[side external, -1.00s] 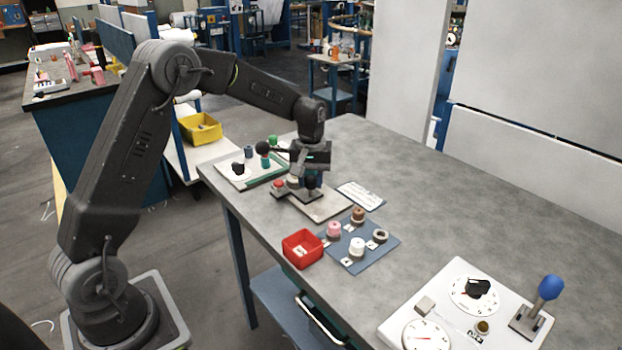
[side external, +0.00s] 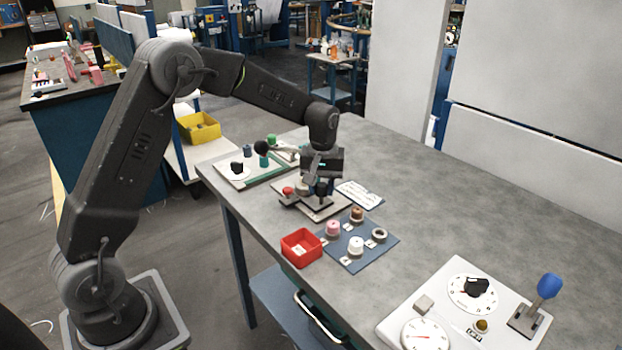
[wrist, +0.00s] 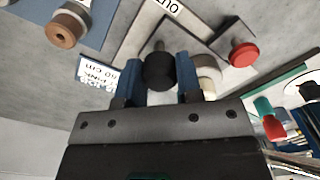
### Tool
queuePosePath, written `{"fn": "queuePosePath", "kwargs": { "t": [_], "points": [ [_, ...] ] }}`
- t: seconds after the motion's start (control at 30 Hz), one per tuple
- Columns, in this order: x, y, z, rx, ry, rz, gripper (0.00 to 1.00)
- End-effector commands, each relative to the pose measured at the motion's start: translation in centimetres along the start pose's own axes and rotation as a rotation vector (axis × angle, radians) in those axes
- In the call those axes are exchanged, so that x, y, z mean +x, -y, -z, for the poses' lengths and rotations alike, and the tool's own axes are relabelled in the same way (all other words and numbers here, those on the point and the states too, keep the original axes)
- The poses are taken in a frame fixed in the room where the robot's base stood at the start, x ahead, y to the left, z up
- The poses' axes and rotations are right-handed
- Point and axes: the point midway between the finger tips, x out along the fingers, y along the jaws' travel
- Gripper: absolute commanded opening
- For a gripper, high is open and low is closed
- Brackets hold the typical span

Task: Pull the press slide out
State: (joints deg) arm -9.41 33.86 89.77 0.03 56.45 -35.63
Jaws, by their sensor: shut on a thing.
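The press slide (wrist: 216,40) is a grey plate with a red button (wrist: 243,54), a cream cylinder (wrist: 208,70) and a black knob (wrist: 160,71) on it. In the side view its red button (side external: 288,191) shows to the left of my gripper. My gripper (wrist: 161,82) is shut on the black knob, with one blue finger on each side of it. In the side view my gripper (side external: 322,188) points down over the slide's pale base plate (side external: 322,213). Part of the slide is hidden behind the gripper. A white label, partly cut off, shows at the top of the wrist view.
A blue mat (side external: 350,262) with several spools and a red bin (side external: 301,247) lie in front. A written card (side external: 359,194) lies to the right. A white panel (side external: 240,172) with knobs stands behind left. A dial panel (side external: 450,345) is at the front right. The table's right part is clear.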

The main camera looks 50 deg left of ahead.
Motion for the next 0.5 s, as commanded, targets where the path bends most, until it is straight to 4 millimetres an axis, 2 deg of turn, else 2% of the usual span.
{"fn": "queuePosePath", "kwargs": {
  "t": [0.03,0.2,0.5],
  "points": [
    [-0.1,-1.1,-1.1,0.007,0.000,-0.002,0.00],
    [-0.1,-3.1,-3.1,0.003,-0.001,-0.002,0.00],
    [-0.1,-3.7,-3.6,0.001,0.000,-0.004,0.00]
  ]
}}
